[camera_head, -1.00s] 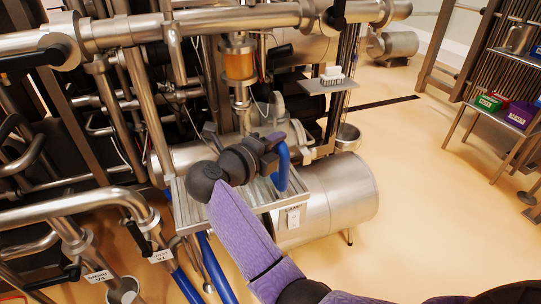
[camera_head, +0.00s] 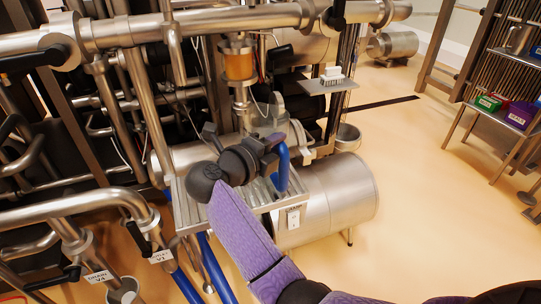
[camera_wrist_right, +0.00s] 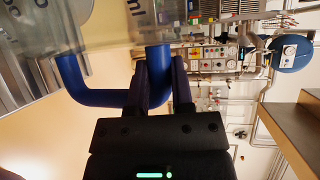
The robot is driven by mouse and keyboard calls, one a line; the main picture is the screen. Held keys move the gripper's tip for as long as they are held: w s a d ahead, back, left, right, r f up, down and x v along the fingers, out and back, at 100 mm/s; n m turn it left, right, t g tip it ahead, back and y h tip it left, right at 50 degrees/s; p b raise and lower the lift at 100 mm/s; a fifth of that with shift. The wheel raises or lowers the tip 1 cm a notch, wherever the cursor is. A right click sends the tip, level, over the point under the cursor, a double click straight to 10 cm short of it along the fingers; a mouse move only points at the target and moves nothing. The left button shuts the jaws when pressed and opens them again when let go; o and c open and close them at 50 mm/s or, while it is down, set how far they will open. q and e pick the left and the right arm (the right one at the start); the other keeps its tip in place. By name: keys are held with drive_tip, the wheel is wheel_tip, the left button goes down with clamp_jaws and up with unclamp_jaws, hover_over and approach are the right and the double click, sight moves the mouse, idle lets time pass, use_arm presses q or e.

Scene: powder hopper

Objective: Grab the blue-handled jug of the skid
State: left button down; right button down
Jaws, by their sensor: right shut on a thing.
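The blue handle of the jug (camera_head: 281,168) shows in the head view at the right end of my right gripper (camera_head: 268,152), above the slatted metal tray (camera_head: 262,195) of the skid. In the right wrist view, the blue handle (camera_wrist_right: 100,97) is a U-shaped bar, and the fingers of my right gripper (camera_wrist_right: 166,85) are shut on it. The clear jug body (camera_wrist_right: 105,25) with printed marks shows at the top of that view. In the head view my wrist and gripper hide most of the jug. My left gripper is in neither view.
A steel cylinder (camera_head: 338,198) lies just right of the tray. A small shelf with a white brush (camera_head: 332,77) is above it. Pipes and valves (camera_head: 75,205) crowd the left. Open floor (camera_head: 440,215) lies to the right, with a bin rack (camera_head: 510,108) beyond.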

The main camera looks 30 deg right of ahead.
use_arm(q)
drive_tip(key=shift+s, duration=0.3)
